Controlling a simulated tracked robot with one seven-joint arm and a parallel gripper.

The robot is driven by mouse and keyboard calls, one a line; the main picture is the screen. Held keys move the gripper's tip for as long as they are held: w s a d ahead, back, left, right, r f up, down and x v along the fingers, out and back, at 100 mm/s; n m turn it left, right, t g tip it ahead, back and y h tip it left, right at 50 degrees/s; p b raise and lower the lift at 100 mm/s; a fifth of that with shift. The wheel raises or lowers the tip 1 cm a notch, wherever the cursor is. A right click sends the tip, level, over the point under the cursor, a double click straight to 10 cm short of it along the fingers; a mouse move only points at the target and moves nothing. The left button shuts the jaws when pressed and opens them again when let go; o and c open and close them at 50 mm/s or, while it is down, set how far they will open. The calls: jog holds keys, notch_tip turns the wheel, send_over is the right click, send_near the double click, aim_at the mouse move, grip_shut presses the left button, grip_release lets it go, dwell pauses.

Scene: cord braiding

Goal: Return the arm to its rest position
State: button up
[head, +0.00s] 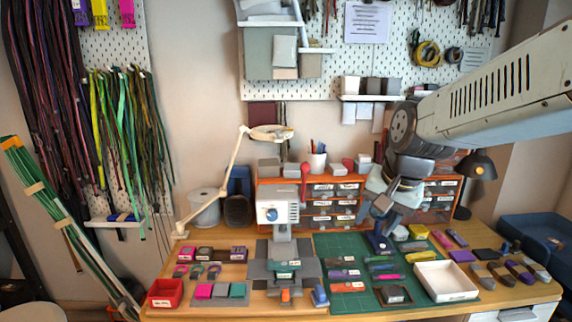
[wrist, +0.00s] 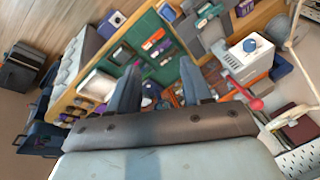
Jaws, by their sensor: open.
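My gripper (head: 376,213) hangs from my arm above the back part of the bench, right of the white machine. In the wrist view my gripper (wrist: 158,90) has its two dark blue fingers apart, with nothing between them. Below it lies a green cutting mat (head: 338,246) with small coloured pieces on it, also seen beyond the fingers in the wrist view (wrist: 133,67). My arm enters from the right of the head view.
A white machine (head: 279,212) stands left of the mat, with a cream lamp (head: 243,150) beside it. An orange drawer cabinet (head: 331,203) stands behind. A white tray (head: 445,281) and red bin (head: 165,292) sit near the front. A black lamp (head: 477,166) stands right of my gripper.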

jog(key=s+d+r+n+t+h, duration=0.1)
jog(key=s+d+r+n, duration=0.3)
jog(key=s, duration=0.4)
jog(key=shift+d+r+n+t+h, duration=0.25)
jog(key=shift+d+n+t, duration=0.2)
jog(key=shift+d, duration=0.25)
